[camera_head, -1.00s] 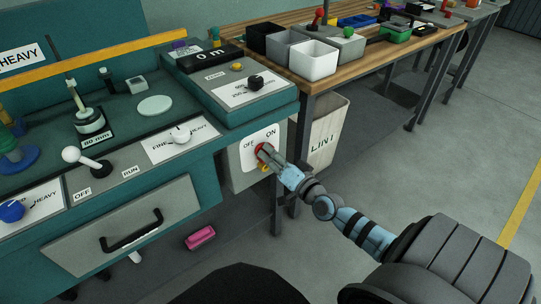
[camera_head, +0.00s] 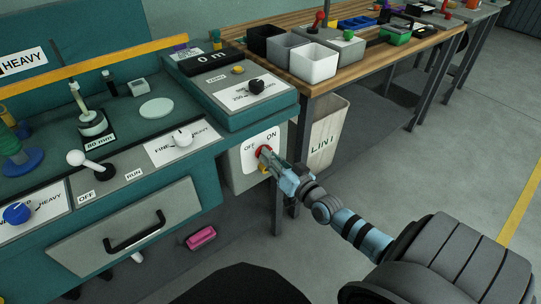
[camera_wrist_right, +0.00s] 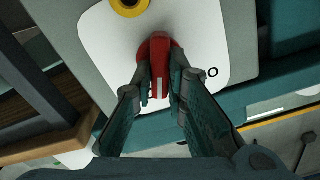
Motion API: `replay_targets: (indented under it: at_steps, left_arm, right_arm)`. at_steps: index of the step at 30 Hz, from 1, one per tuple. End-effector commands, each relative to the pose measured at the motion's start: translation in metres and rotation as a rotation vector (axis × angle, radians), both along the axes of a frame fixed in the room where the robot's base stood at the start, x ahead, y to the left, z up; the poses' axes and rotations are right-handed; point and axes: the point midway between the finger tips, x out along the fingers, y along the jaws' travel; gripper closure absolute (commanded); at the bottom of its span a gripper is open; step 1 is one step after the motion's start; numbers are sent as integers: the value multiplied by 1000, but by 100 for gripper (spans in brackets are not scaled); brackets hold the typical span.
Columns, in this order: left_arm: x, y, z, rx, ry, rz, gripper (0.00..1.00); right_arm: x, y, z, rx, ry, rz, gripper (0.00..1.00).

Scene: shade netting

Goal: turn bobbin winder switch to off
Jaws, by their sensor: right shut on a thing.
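A red rotary switch knob (camera_head: 263,150) sits on a white plate (camera_head: 250,146) marked OFF at left and ON at right, on the front of a grey box under the bench's right end. My right gripper (camera_head: 275,161) is shut on the knob. In the right wrist view, my right gripper (camera_wrist_right: 160,90) has one finger on each side of the red knob (camera_wrist_right: 157,52). A white line on the knob runs down between the fingers, apart from the small circle mark (camera_wrist_right: 213,72) on the plate. My left gripper is not in view.
A lever with a white ball (camera_head: 76,158) stands by OFF and RUN labels on the teal bench. A yellow ring (camera_wrist_right: 128,3) lies close to the knob. A table leg (camera_head: 278,195) and a LINT bin (camera_head: 325,135) stand just right of the box. Open floor lies further right.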

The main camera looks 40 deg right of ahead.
Motion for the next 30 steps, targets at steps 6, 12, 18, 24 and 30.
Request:
replay_targets:
  at_steps: [6, 12, 18, 24, 30]
  left_arm:
    - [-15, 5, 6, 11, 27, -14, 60]
    - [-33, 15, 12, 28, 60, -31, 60]
    - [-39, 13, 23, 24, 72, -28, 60]
    - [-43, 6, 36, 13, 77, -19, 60]
    - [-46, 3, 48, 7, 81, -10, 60]
  right_arm:
    - [0, 1, 2, -202, 7, 0, 100]
    - [0, 3, 2, -393, 11, 0, 100]
    - [0, 4, 3, -582, 15, 0, 100]
    - [0, 5, 3, -771, 19, 1, 100]
    - [0, 6, 2, -940, 23, 1, 100]
